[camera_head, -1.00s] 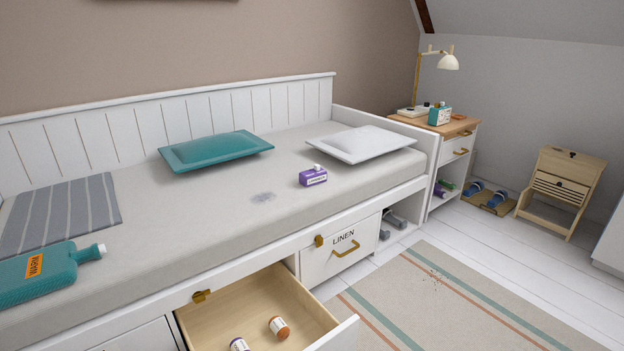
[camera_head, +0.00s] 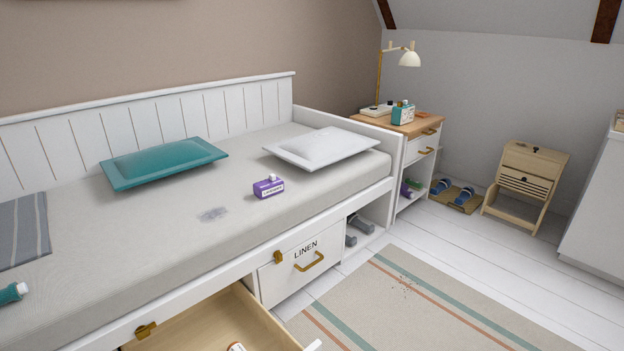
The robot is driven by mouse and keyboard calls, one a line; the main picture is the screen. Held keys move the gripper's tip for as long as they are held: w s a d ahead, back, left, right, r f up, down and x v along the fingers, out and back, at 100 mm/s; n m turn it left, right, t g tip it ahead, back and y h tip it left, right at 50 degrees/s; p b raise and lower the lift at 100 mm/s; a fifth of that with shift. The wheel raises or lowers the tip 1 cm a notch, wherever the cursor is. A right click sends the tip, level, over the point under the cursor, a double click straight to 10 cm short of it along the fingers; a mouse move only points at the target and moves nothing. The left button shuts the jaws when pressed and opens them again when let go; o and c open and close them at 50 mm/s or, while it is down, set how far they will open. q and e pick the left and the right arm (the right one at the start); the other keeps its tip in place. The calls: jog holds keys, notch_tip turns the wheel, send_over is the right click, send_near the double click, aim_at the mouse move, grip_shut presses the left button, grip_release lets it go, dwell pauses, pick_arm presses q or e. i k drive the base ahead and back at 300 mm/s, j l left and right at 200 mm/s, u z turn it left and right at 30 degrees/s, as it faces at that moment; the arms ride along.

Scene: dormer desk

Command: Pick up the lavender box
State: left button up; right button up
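The lavender box (camera_head: 269,188) is a small purple carton with a white label and a white top. It sits upright on the grey mattress (camera_head: 150,235) of the daybed, in front of the white pillow and right of a grey stain. Neither of my grippers shows in the head view.
A teal pillow (camera_head: 165,163) and a white pillow (camera_head: 322,148) lie on the bed. An open drawer (camera_head: 215,322) juts out below, left of the shut LINEN drawer (camera_head: 302,268). A striped rug (camera_head: 430,300) covers the floor. A nightstand (camera_head: 408,140) stands beyond the bed.

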aim_at(263, 189)
jog(key=i+l+z, duration=0.25)
jog(key=z, duration=0.2)
jog(key=i+l+z, duration=0.1)
jog(key=i+z, duration=0.75)
jog(key=i+l+u, duration=0.2)
jog(key=i, duration=0.15)
jog(key=i+u, duration=0.15)
jog(key=i, duration=0.25)
jog(key=i+u, duration=0.15)
jog(key=u, duration=0.25)
jog(key=i+l+u, duration=0.1)
jog(key=u, duration=0.35)
jog(key=i+l+u, duration=0.1)
jog(key=u, duration=0.3)
jog(key=i+l+u, duration=0.1)
jog(key=u, duration=0.35)
